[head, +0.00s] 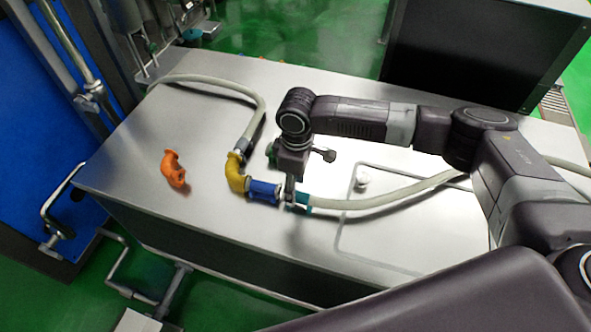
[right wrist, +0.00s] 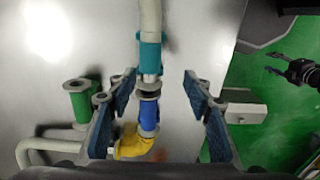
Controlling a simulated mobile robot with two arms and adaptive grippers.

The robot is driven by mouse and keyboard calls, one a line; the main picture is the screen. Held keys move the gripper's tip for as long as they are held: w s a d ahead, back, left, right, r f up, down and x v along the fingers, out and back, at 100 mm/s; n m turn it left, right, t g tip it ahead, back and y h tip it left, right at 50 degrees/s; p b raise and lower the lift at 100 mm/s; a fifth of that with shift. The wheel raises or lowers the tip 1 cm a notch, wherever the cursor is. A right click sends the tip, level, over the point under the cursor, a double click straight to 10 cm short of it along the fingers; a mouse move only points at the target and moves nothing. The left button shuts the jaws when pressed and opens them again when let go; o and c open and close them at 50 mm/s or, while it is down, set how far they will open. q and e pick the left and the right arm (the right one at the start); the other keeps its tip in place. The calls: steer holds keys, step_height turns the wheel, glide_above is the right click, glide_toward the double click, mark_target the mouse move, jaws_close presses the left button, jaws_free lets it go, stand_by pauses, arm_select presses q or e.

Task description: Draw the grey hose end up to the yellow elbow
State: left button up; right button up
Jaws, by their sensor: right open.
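The yellow elbow (head: 236,172) lies on the steel table, one mouth toward the blue coupling (head: 264,191), the other toward the grey hose's dark end (head: 246,144). Whether hose end and elbow touch, I cannot tell. In the right wrist view the elbow (right wrist: 133,146) and blue coupling (right wrist: 148,117) are in line with the teal-collared hose (right wrist: 150,52). My right gripper (head: 291,193) is open above the coupling and teal collar; its fingers (right wrist: 160,90) stand apart on either side, holding nothing. My left gripper (right wrist: 274,64) shows open and empty over the floor in the right wrist view.
An orange elbow (head: 174,168) lies left of the yellow one. A green fitting (right wrist: 80,102) stands behind, partly hidden by my right gripper in the head view. The table's front left is clear.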

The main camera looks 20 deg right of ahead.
mark_target(298, 194)
steer(key=shift+w+d+r, duration=0.45)
steer(key=shift+w+d, duration=0.15)
steer(key=shift+d, duration=0.1)
steer(key=shift+s, duration=0.1)
steer(key=shift+f+p, duration=0.3)
steer(key=shift+f, duration=3.65)
jaws_close()
